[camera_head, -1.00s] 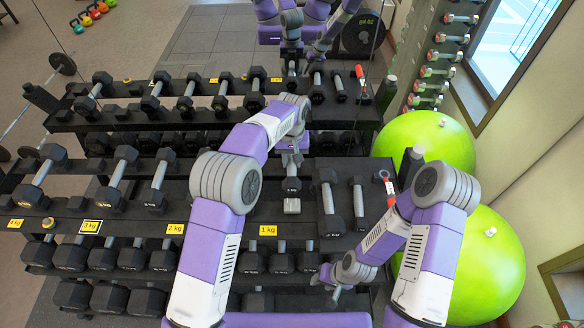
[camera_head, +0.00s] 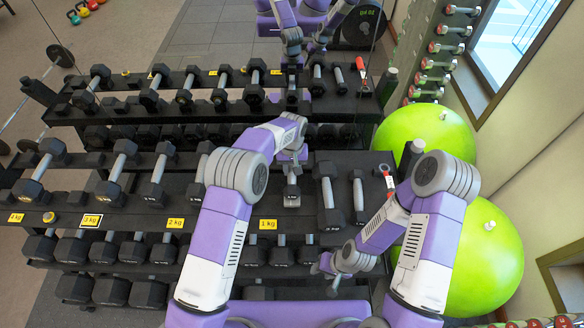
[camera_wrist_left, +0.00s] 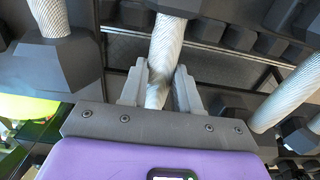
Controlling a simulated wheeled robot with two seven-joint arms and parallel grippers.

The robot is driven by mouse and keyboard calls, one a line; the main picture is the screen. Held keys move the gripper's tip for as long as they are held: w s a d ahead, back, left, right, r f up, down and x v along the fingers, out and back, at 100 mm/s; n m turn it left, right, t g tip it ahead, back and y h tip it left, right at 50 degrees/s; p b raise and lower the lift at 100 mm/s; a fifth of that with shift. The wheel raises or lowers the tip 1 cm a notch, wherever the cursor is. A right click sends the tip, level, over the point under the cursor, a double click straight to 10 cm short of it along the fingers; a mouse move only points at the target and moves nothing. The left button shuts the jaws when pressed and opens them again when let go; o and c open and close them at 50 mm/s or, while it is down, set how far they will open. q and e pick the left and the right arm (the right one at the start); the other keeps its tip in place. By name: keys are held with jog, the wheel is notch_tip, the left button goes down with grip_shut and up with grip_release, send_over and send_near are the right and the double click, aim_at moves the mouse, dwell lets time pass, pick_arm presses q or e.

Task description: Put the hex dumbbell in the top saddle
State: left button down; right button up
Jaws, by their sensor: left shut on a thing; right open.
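In the head view my left gripper (camera_head: 291,157) is over the rack's top tier, pointing down, its fingertips partly hidden. It is shut on a dark hex dumbbell (camera_head: 292,192). The left wrist view shows the dumbbell's silver knurled handle (camera_wrist_left: 163,50) between the fingers (camera_wrist_left: 158,90), with a dark head beyond. My right gripper (camera_head: 327,275) is open and empty, low in front of the rack.
Dumbbells stand left on the top tier (camera_head: 75,195), and two more (camera_head: 328,200) (camera_head: 359,197) lie close right. A lower tier is full of dumbbells (camera_head: 135,248). A green ball (camera_head: 480,245) is right of the rack. A mirror behind reflects the rack and me.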

pick_arm(q)
jog(key=shift+w, duration=0.1)
jog(key=c, duration=0.8)
grip_release()
jog(key=shift+f, duration=0.15)
jog(key=shift+r, duration=0.2)
notch_tip(320, 180, up, 12)
jog(key=shift+f, duration=0.15)
